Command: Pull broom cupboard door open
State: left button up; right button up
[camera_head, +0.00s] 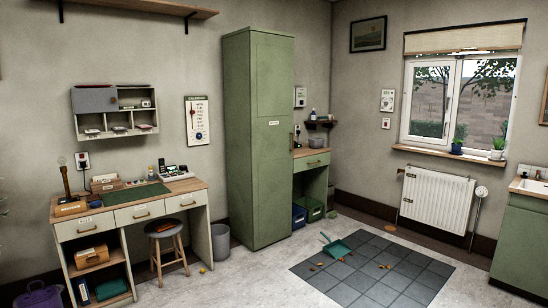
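The broom cupboard (258,140) is a tall, narrow green cabinet against the back wall, left of the room's corner. Its door (273,170) faces right of the camera and looks shut. A small pale label (273,123) is on the door. A slim vertical handle (291,142) shows at the door's right edge. Neither of my grippers shows in the head view, so I cannot see whether they are open or shut.
A desk (130,215) with a stool (165,230) and a grey bin (221,242) stand left of the cupboard. A low counter (312,160) adjoins its right side. A green dustpan (336,246) and brown scraps lie on dark floor tiles (385,275). The pale floor before the cupboard is clear.

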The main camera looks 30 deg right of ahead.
aim_at(272, 56)
jog(key=i+l+z, duration=0.35)
jog(key=i+z, duration=0.3)
jog(key=i, duration=0.15)
jog(key=i+l+z, duration=0.4)
jog(key=i+z, duration=0.4)
jog(key=i, duration=0.2)
jog(key=i+z, duration=0.45)
jog(key=i+j+z, duration=0.4)
jog(key=i, duration=0.25)
jog(key=i+u, duration=0.15)
jog(key=i, duration=0.35)
jog(key=i+l+u, duration=0.15)
jog(key=i, duration=0.35)
jog(key=i+l+u, duration=0.2)
jog(key=i, duration=0.3)
